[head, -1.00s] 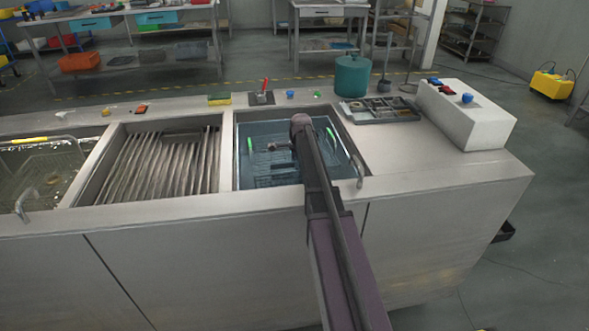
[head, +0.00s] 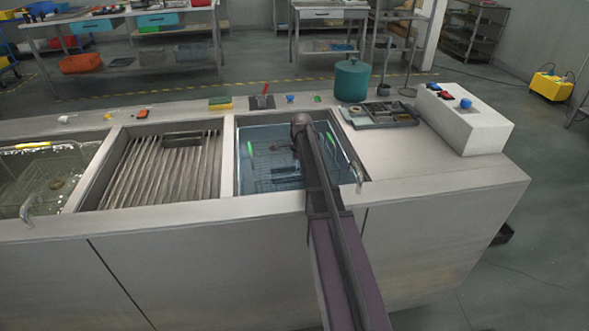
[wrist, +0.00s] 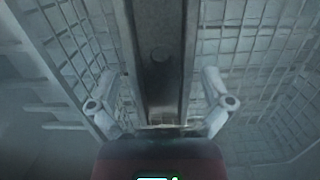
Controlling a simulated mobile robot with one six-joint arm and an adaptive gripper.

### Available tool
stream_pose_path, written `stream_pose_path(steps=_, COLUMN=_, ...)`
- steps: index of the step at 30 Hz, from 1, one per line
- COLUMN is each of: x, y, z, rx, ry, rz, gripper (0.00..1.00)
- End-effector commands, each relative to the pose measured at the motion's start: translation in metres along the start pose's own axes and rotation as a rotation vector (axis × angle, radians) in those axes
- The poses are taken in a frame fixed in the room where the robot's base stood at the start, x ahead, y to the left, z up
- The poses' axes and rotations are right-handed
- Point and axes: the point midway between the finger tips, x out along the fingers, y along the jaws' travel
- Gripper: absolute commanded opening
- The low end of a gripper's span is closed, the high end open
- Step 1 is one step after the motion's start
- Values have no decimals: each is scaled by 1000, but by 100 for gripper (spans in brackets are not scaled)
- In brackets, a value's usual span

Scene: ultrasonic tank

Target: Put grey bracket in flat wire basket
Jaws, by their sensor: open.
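A grey bracket (wrist: 158,55), a long channel with a round hole, runs up the middle of the wrist view. My gripper (wrist: 160,101) is open, with one finger on each side of the bracket. I cannot tell whether the fingers touch it. Wire mesh walls (wrist: 245,45) show on both sides of it. In the head view my arm reaches into the right tank, and its end is mostly hidden behind the arm. A wire basket (head: 264,184) with green handles sits under the water there. I cannot tell which basket is the flat one.
The middle basin has slanted slats (head: 150,175) with a dark flat thing (head: 183,139) at its back. The left basin holds another wire basket (head: 35,180). A teal pot (head: 352,82), a parts tray (head: 385,115) and a white control box (head: 465,122) stand around the right tank.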

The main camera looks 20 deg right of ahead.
Motion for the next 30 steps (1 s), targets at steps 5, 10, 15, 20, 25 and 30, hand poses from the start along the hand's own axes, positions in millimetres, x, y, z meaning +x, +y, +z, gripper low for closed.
stream_pose_path(steps=5, x=-20, y=0, z=0, rx=0, ry=0, rz=0, gripper=100)
stream_pose_path(steps=10, x=-34, y=0, z=0, rx=0, ry=0, rz=0, gripper=100)
stream_pose_path(steps=15, x=-48, y=0, z=0, rx=0, ry=0, rz=0, gripper=100)
stream_pose_path(steps=20, x=-61, y=0, z=0, rx=0, ry=0, rz=0, gripper=100)
stream_pose_path(steps=25, x=-75, y=0, z=0, rx=0, ry=0, rz=0, gripper=100)
stream_pose_path(steps=30, x=-89, y=0, z=1, rx=-1, ry=0, rz=0, gripper=100)
